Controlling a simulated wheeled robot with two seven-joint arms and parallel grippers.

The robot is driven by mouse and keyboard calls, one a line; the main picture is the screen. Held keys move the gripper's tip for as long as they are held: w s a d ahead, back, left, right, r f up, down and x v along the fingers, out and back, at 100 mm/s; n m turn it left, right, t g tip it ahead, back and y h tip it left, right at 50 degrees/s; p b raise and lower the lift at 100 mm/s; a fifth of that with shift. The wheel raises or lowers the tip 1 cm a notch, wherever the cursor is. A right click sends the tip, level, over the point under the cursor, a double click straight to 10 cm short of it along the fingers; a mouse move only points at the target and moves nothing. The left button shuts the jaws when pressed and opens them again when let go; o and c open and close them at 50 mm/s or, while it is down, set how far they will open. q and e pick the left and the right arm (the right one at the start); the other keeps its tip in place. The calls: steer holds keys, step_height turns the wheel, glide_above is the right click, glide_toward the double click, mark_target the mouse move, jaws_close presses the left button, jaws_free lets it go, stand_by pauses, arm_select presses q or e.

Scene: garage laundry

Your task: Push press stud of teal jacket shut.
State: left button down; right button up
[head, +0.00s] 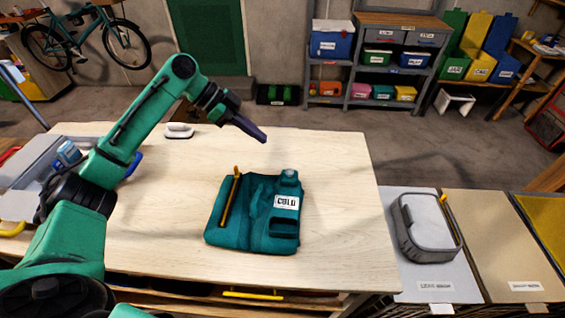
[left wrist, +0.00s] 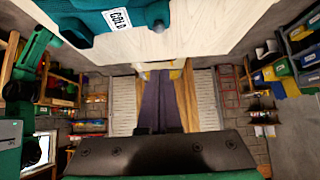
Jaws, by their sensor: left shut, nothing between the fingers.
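The teal jacket (head: 258,228) lies folded on the pale wooden table (head: 340,180), with a white label reading COLD (head: 286,202) and a yellow strip on its left part. A small grey round piece (head: 289,174), which looks like the press stud, sits at its upper right corner. I cannot tell whether the stud is open or closed. My left gripper (head: 263,138) is shut and empty, in the air beyond the jacket's far edge and apart from it. In the left wrist view, its dark fingers (left wrist: 160,85) are together and the jacket (left wrist: 90,14) is at the top. My right gripper is not in view.
A white iron-like object (head: 180,131) stands at the table's far left. A grey case (head: 40,160) is at the left edge. A grey basket (head: 425,222) sits on the bins right of the table. The table around the jacket is clear.

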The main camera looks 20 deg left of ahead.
arm_select(q)
steer(key=p, duration=0.3)
glide_above(293, 171)
steer(key=a, duration=0.3)
steer(key=f, duration=0.6)
steer(key=shift+s+d, duration=0.25)
steer(key=shift+s, duration=0.15)
step_height(293, 171, down, 3)
steer(key=shift+a+f+p, duration=0.1)
steer(key=shift+p, duration=0.25)
steer(key=shift+a+f, duration=0.1)
steer(key=shift+f, duration=0.5)
